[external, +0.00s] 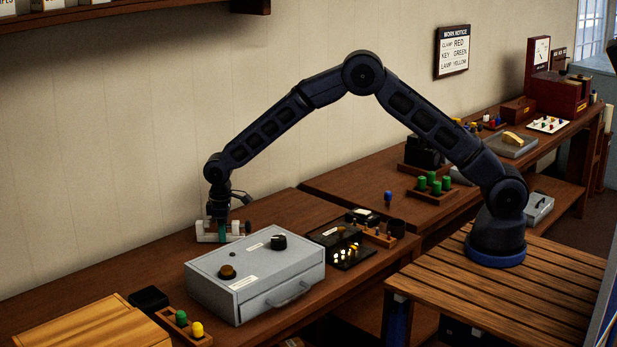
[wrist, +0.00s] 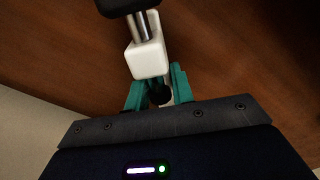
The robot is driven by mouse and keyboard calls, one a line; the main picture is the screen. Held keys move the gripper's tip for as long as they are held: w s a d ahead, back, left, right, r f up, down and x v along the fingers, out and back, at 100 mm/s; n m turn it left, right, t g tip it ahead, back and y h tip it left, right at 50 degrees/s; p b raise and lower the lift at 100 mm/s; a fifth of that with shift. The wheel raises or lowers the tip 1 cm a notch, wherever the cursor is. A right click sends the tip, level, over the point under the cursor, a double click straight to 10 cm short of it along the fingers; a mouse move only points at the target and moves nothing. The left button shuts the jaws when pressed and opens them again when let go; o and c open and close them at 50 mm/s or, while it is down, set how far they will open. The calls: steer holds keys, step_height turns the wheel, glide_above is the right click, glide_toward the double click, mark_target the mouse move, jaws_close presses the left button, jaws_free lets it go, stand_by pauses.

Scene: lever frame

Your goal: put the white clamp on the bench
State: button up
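The white clamp (external: 206,232) is at the back of the near bench (external: 120,272), close to the wall; I cannot tell whether it touches the bench top. In the wrist view its white block (wrist: 148,58) shows with a metal rod and a dark end piece above it. My gripper (external: 218,230) points down at the clamp, its teal fingers partly covering it. In the wrist view the fingers of my gripper (wrist: 157,88) are apart, one on each side of a small black knob below the white block. Whether they press on it is unclear.
A grey box (external: 255,280) with knobs and a drawer handle stands just in front of the clamp. A black panel (external: 345,250) with lit buttons is right of it. A wooden board (external: 105,325) and a peg tray (external: 185,328) lie at the front left. Bench left of the clamp is clear.

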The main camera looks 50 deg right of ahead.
steer(key=o, duration=0.4)
steer(key=shift+r, duration=0.1)
step_height(320, 180, up, 12)
steer(key=s+d+r+m+t, duration=0.1)
steer(key=s+d+r, duration=0.3)
steer(key=d+r, duration=0.5)
steer(key=s+d+r+m, duration=0.25)
steer(key=d+r, duration=0.45)
steer(key=d, duration=0.4)
steer(key=s+d+r+m+t, duration=0.1)
steer(key=s+d+r, duration=0.3)
steer(key=d+r, duration=0.5)
steer(key=s+d+r+m+t, duration=0.1)
steer(key=s+d+r+m, duration=0.1)
steer(key=s+d, duration=1.35)
steer(key=s+d+f+m, duration=0.1)
steer(key=s+d, duration=0.3)
steer(key=s, duration=0.4)
steer(key=s+d+f+m+t, duration=0.1)
steer(key=s+d+f, duration=0.3)
steer(key=s, duration=0.3)
steer(key=shift+s+t, duration=0.3)
steer(key=shift+s, duration=0.1)
